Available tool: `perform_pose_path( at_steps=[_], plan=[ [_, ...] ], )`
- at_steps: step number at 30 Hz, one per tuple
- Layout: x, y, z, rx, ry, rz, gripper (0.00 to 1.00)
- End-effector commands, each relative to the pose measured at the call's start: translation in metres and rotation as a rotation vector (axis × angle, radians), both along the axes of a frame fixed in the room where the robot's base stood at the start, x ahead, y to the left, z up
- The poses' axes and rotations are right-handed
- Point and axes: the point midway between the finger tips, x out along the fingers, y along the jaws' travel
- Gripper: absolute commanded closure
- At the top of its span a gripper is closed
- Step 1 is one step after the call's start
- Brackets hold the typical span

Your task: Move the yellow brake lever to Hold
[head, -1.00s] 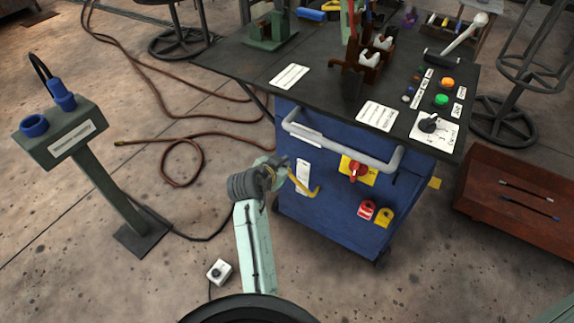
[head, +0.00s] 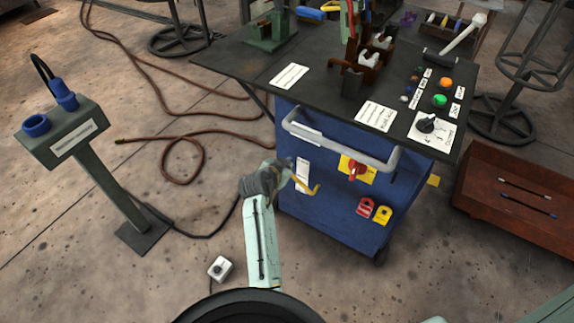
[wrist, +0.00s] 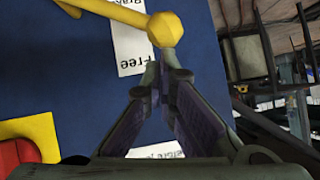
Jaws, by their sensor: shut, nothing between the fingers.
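The yellow brake lever (head: 312,190) is on the blue front of the cabinet, below the handrail's left end. In the wrist view its yellow rod ends in a round knob (wrist: 165,29), beside a white label (wrist: 130,47) reading "Free"; a word like "Brake" is partly covered by the rod. No Hold marking is readable. My gripper (wrist: 152,82) is shut and empty, its fingertips just below the knob in the wrist view. I cannot tell whether they touch it. In the head view my gripper (head: 287,168) hides part of the lever.
A red rotary switch (head: 356,172) on a yellow plate sits right of the lever, under the grey handrail (head: 340,150). A green pedestal (head: 75,135) stands left; a hose (head: 170,146) lies on the floor.

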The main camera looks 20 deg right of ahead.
Motion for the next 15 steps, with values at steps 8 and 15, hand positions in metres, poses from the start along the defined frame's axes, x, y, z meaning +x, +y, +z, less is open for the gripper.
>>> perform_pose_path(
  at_steps=[8,15],
  plan=[
    [0.0057,0.0044,-0.0054,-0.032,0.04,0.001,1.0],
    [0.0085,0.0066,-0.0099,-0.053,0.07,0.0,1.0]
  ],
)
